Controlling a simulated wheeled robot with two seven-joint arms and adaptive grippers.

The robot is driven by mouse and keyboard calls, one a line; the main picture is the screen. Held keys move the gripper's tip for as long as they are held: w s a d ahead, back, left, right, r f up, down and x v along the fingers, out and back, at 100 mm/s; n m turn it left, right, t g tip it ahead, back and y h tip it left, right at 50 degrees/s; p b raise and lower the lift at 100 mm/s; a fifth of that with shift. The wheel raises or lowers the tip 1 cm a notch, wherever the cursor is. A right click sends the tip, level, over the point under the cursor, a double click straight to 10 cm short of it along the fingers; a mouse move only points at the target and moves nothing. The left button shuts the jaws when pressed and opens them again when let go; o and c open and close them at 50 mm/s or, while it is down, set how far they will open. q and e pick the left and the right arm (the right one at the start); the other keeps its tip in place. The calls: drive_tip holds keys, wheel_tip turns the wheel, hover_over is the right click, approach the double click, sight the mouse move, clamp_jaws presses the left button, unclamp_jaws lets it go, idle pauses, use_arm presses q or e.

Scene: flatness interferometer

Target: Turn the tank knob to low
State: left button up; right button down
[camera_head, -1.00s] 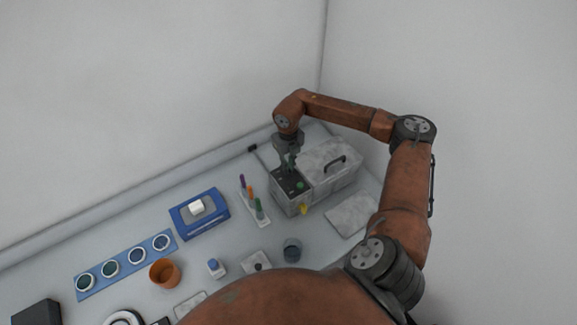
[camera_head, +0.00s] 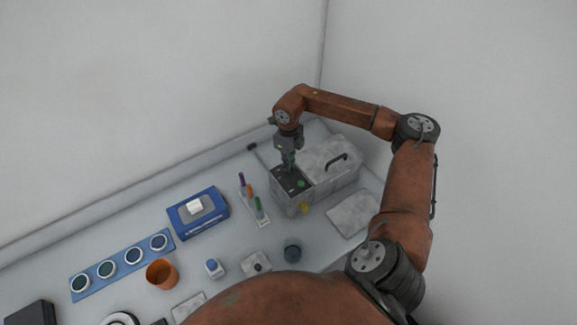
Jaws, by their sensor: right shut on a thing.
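The grey tank (camera_head: 332,167) stands at the back right of the bench, with a black handle on its lid. Its control box (camera_head: 287,202) is at its left end, with a dark top panel and a green button (camera_head: 301,183). My right gripper (camera_head: 290,165) points down at this panel and is shut on the tank knob. The knob itself is hidden by the fingers, so its setting cannot be read. My left gripper is not in view.
A rack of coloured pens (camera_head: 255,205) stands just left of the control box. A flat grey plate (camera_head: 352,214) lies right of the box.

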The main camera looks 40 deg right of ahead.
drive_tip(key=n+b, duration=0.1)
drive_tip(key=n, duration=0.3)
drive_tip(key=shift+n+b, duration=0.4)
idle(0.4)
drive_tip(key=c, duration=2)
unclamp_jaws()
wheel_tip(320, 180, up, 12)
drive_tip(key=shift+r, duration=0.1)
